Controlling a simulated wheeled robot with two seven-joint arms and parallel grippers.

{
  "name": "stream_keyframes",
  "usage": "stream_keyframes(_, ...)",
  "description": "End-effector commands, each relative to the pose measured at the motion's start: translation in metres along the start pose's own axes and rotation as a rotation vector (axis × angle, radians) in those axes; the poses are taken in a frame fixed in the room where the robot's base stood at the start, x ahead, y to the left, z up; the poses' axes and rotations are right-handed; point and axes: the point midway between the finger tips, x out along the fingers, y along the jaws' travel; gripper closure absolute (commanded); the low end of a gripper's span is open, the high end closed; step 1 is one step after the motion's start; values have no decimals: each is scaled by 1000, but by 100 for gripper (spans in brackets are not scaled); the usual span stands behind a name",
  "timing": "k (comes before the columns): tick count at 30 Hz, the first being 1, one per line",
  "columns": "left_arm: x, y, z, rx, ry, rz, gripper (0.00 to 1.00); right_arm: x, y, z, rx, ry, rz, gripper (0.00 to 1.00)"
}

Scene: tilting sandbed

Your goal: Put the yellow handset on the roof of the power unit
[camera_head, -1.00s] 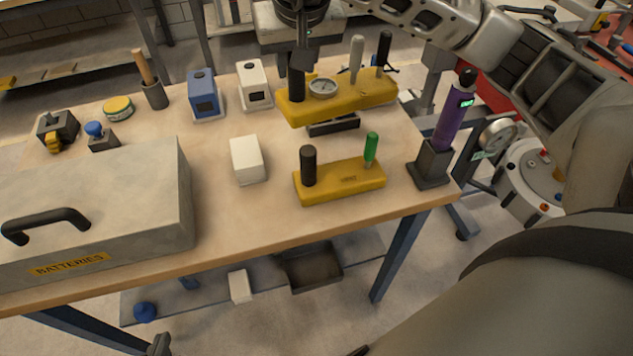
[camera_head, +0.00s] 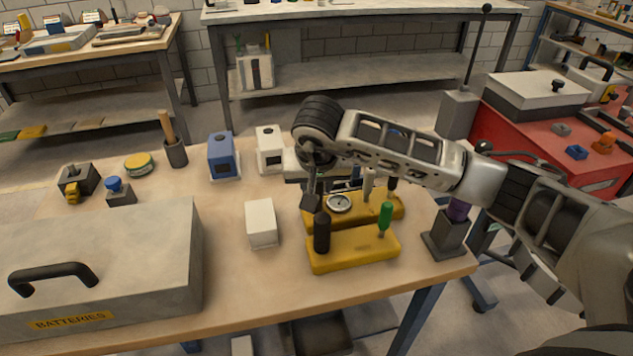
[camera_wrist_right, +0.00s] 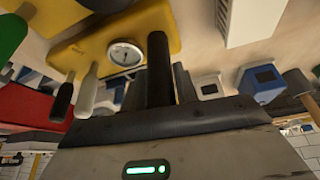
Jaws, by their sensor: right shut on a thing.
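Two yellow handset-like blocks are on the bench. The one with a round gauge (camera_head: 370,219), a black grip and grey and black levers is behind the plainer one (camera_head: 355,253), which has a black grip and a green lever. My right gripper (camera_head: 311,190) is over the left end of the gauge block. In the right wrist view it is shut on that block's black grip (camera_wrist_right: 160,65). I cannot tell whether the block touches the bench. No thing is labelled power unit; a red cabinet (camera_head: 535,140) with grey boxes on top stands at right. My left gripper is not in view.
A grey batteries box (camera_head: 150,240) fills the bench's left. A white block (camera_head: 261,223), blue box (camera_head: 222,156) and white box (camera_head: 270,150) stand mid-bench. A dark holder (camera_head: 446,237) with a purple tool is at the right edge, partly behind my arm.

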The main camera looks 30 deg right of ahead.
Motion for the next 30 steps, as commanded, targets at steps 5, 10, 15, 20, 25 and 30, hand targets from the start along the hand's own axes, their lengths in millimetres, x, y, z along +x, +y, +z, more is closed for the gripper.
stream_keyframes(5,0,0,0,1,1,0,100,0,0,0,0,-1,-1,51)
stream_keyframes(10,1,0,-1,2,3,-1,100,0,0,0,0,-1,-1,48)
stream_keyframes(15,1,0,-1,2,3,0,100,-3,0,0,0,0,-2,48)
stream_keyframes(20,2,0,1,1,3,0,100,-22,-1,-1,-1,4,-4,48)
stream_keyframes(25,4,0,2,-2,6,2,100,-58,-1,-2,-1,7,-5,48)
stream_keyframes(30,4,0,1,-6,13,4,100,-92,-1,-1,-1,4,-3,48)
